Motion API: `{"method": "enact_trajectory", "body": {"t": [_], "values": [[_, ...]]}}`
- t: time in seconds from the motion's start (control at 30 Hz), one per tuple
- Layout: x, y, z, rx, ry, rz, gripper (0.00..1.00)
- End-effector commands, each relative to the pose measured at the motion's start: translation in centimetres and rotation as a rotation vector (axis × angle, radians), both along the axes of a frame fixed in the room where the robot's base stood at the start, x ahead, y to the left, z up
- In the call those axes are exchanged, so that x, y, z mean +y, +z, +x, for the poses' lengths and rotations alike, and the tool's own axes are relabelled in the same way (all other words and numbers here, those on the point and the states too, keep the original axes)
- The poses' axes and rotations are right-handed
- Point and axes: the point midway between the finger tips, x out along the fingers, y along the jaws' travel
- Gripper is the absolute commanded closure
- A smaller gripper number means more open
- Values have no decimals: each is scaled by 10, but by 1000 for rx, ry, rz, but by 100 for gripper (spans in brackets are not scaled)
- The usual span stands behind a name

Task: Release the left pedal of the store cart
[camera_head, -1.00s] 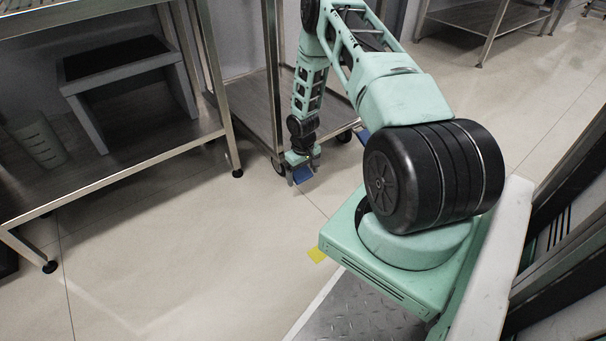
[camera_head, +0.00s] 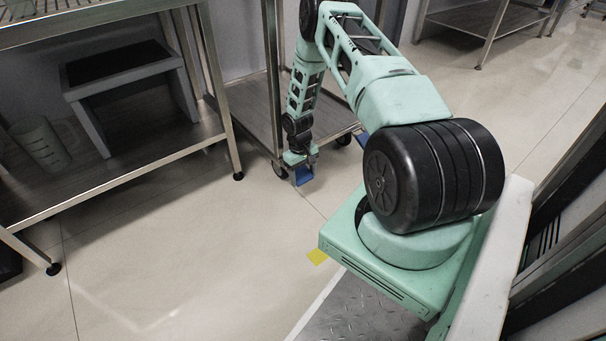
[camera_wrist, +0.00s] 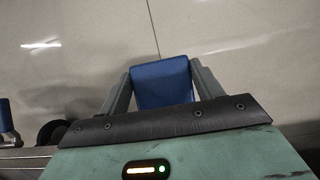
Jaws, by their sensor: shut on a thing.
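The store cart (camera_head: 250,108) stands behind my arm at the upper middle of the head view. Its left pedal (camera_head: 305,178) is a blue plate low at the cart's front, near the floor. My gripper (camera_head: 302,170) points down at it. In the wrist view the blue pedal (camera_wrist: 162,88) fills the space between the two fingers of my gripper (camera_wrist: 160,75), which are shut on its sides. A second blue pedal (camera_head: 362,138) shows partly behind my arm, and at the left edge of the wrist view (camera_wrist: 5,115).
A cart wheel (camera_head: 280,169) is just left of the held pedal, another (camera_head: 343,139) to its right. A steel table (camera_head: 130,172) with a lower shelf stands at left. The floor in front is clear.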

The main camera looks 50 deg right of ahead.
Motion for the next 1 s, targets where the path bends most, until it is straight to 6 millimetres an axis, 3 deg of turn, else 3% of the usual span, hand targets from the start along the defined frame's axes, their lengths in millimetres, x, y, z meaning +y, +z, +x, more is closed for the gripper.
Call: {"method": "enact_trajectory", "body": {"t": [0.03, 0.1, 0.47, 1.0], "values": [[0, 0, -1, 2, 1, 1, 32], [0, 0, -1, 2, 0, 0, 13], [0, 4, 0, 0, 0, 0, 13], [-2, 74, 9, 1, 0, 0, 13]]}}
